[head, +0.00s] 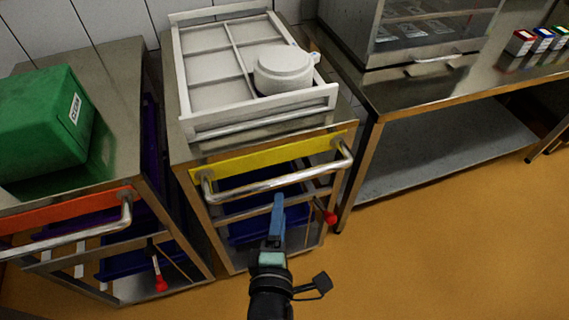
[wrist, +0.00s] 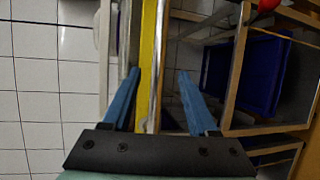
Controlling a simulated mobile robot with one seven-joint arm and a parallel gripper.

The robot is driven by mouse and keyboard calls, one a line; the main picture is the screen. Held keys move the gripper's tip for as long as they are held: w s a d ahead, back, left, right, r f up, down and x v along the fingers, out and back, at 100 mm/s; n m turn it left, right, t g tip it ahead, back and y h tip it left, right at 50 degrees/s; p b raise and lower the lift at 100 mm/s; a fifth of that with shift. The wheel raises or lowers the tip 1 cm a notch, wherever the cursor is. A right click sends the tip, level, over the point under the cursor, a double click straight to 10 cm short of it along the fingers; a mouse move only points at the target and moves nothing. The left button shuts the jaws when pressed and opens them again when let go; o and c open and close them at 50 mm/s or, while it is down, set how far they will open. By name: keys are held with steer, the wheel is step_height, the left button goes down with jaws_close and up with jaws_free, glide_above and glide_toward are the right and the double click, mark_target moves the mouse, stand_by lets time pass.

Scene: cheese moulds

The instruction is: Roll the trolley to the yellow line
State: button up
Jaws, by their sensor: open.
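The steel trolley (head: 260,145) with a yellow front strip (head: 270,158) stands in the middle of the head view, between another trolley and a steel bench. Its silver push handle (head: 275,184) runs across the front below the strip. A white divided tray (head: 204,67) holding a round white mould (head: 283,70) lies on top. My gripper (head: 278,200) is open in front of the handle. In the wrist view, the handle (wrist: 157,60) passes between the open blue fingers (wrist: 159,75); I cannot tell its exact depth. No yellow line shows on the visible floor.
A trolley with an orange strip (head: 70,212) and a green crate (head: 45,123) stands close on the left. The steel bench (head: 400,95) stands close on the right. A red knob (head: 330,217) sits low on the yellow-strip trolley. Ochre floor (head: 430,240) is clear at the right front.

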mark_target(255, 161)
steer(key=b+x, duration=0.1)
steer(key=x, duration=1.1)
steer(key=shift+w, duration=0.1)
jaws_close()
stand_by(1.1)
